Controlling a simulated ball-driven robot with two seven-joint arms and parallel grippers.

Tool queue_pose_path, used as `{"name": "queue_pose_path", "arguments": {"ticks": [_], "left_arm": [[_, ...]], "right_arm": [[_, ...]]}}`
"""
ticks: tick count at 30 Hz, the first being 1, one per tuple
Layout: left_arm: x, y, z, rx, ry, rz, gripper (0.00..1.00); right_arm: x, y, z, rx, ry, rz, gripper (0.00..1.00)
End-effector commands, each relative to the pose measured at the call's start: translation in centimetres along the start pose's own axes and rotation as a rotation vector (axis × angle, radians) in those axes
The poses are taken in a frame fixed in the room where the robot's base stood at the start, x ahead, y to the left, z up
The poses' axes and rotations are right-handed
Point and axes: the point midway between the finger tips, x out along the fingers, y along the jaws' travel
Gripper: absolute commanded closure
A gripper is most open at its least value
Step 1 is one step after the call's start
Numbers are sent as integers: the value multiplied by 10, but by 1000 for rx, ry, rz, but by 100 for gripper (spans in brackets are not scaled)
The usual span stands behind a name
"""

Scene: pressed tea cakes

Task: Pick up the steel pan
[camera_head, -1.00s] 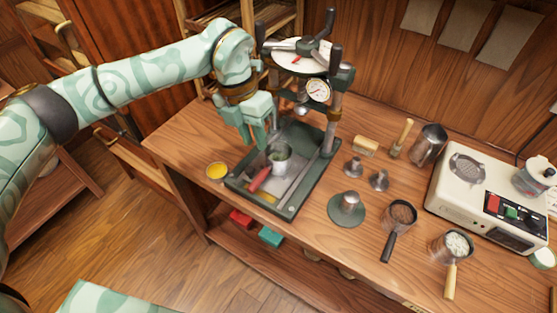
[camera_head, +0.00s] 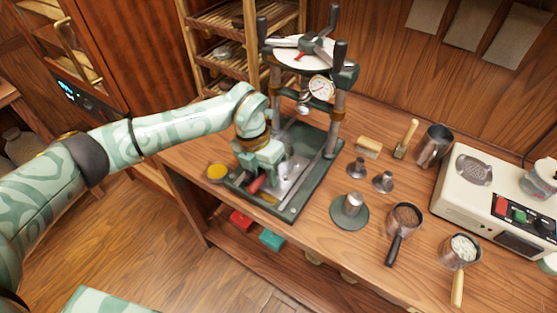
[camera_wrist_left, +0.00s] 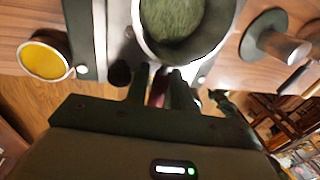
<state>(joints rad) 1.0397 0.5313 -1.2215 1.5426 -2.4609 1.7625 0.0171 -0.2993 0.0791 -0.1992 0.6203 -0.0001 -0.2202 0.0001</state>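The steel pan (camera_wrist_left: 190,42) with green tea leaves in it fills the top middle of the left wrist view. In the head view it rests on the press's base, partly hidden behind my gripper, and its red handle (camera_head: 257,184) points to the front left. My left gripper (camera_head: 262,172) is low over that handle. In the left wrist view its dark fingers (camera_wrist_left: 161,84) stand close on both sides of the handle and appear shut on it. The pan is not visibly lifted. My right gripper is not in view.
The press (camera_head: 318,153) rises right behind the gripper. A yellow bowl (camera_head: 217,172) is close on the left. A round metal weight (camera_head: 350,212), a dark-handled pan (camera_head: 397,245), a wooden-handled pan (camera_head: 457,285) and a white machine (camera_head: 463,205) stand to the right.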

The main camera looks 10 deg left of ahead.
Motion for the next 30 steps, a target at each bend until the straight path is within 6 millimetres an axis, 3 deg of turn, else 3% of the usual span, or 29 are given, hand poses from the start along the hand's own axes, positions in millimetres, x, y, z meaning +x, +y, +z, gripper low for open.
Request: {"name": "queue_pose_path", "arguments": {"ticks": [1, 3, 4, 17, 25, 30], "left_arm": [[0, 0, 0, 0, 0, 0, 78], [0, 0, 0, 0, 0, 0, 98], [0, 0, 0, 0, 0, 0, 100], [-6, -1, 1, 1, -3, 1, 100], [-33, -6, 1, 1, -4, 2, 100], [-52, -23, -12, 4, -3, 0, 100]], "right_arm": [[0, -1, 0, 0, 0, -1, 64], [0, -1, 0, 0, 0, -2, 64], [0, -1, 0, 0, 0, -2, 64], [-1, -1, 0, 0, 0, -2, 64], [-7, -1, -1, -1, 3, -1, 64], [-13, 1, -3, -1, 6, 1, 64]]}}
